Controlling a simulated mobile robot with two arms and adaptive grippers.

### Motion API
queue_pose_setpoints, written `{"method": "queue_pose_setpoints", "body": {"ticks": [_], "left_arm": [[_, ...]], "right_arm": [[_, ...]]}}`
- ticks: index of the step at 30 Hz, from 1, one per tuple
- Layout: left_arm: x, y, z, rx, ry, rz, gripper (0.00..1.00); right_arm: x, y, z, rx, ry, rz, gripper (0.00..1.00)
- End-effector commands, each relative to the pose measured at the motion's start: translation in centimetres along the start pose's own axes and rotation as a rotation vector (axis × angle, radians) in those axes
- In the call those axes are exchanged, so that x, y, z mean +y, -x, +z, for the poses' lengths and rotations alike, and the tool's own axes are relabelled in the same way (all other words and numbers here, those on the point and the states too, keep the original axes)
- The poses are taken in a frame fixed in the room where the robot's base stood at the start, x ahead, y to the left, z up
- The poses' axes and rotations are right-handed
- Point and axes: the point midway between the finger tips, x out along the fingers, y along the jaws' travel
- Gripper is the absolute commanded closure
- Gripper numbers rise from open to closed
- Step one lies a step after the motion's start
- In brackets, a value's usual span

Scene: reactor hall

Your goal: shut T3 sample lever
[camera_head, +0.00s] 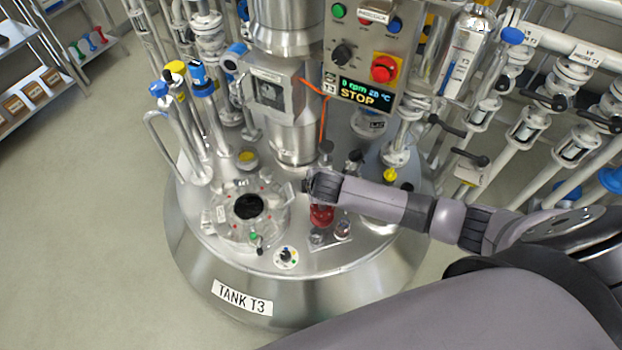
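Tank T3 (232,298) stands in the middle, with its name label on the front rim. On its top, a small plate with a red part (321,216) and small glass-like fittings (343,230) sits just below the end of my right arm. I cannot tell for sure which part is the sample lever or how it is set; the arm may hide some of it. My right gripper (318,187) is at this spot, above and behind the red part in the picture. Its fingers are too small and dark to read. My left gripper is not in view.
A round hatch (248,207) lies left of the gripper, with a small green-topped valve (254,238) in front. A control box (369,50) reading STOP hangs above. Pipes and valves crowd the right (525,125). Open floor lies at left.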

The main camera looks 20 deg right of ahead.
Motion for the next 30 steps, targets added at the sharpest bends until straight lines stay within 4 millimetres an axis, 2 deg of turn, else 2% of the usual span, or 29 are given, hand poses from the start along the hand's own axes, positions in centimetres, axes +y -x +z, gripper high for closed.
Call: {"method": "queue_pose_setpoints", "body": {"ticks": [13, 14, 23, 30], "left_arm": [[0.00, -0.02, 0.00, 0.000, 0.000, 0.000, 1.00], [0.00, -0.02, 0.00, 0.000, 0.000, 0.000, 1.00], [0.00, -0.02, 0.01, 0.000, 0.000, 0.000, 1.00], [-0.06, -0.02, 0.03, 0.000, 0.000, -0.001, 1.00]], "right_arm": [[-0.30, -0.03, -0.02, 0.002, -0.001, 0.008, 1.00], [-0.30, -0.04, -0.02, 0.002, -0.001, 0.008, 0.87], [-0.36, -0.04, -0.04, 0.003, 0.000, 0.007, 0.67], [-0.23, -0.03, 0.00, 0.002, 0.000, 0.009, 0.67]]}}
